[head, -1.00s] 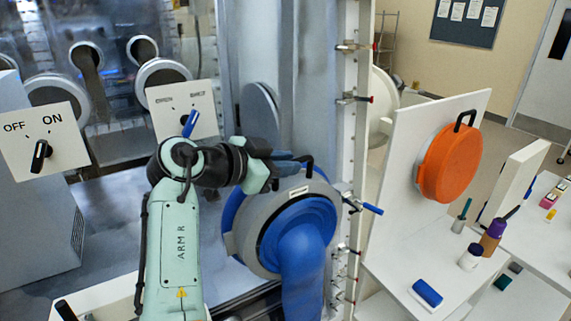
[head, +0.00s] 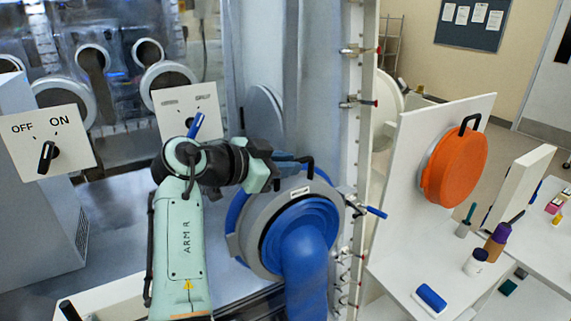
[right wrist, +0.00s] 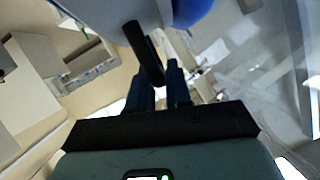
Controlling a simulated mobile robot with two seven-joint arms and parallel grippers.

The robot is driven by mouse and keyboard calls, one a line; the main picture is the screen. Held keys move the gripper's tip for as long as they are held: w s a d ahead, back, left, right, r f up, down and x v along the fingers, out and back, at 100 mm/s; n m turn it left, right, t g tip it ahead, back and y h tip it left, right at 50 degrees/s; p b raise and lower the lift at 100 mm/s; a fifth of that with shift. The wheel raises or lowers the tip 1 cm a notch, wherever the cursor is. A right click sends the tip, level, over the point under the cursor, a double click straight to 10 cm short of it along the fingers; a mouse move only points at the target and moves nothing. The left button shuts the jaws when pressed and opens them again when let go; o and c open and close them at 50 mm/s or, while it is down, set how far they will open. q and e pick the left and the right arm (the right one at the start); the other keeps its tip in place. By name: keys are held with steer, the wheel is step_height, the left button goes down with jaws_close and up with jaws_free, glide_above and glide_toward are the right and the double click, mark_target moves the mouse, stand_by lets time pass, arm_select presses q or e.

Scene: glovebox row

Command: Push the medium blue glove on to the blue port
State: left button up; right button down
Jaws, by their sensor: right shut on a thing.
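The medium blue glove (head: 304,262) hangs from a grey ring (head: 257,238) with a black handle (head: 310,168) at its top. The blue port (head: 237,210) shows as a blue rim behind the ring's left side. The ring overlaps the port; I cannot tell whether they touch. My right gripper (head: 284,158) is shut on the handle, coming from the left. In the right wrist view, the fingers (right wrist: 164,80) are at the black handle (right wrist: 142,52), with a bit of blue above. My left gripper is not in view.
An orange round cover (head: 456,168) with a black handle is on a white panel at the right. Bottles and a blue roll (head: 431,297) are on the white bench below. An OFF/ON switch panel (head: 75,140) stands left.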

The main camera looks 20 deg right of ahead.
steer(key=shift+w, duration=0.15)
steer(key=c, duration=1)
jaws_free()
steer(key=shift+o, duration=0.2)
steer(key=shift+f, duration=0.1)
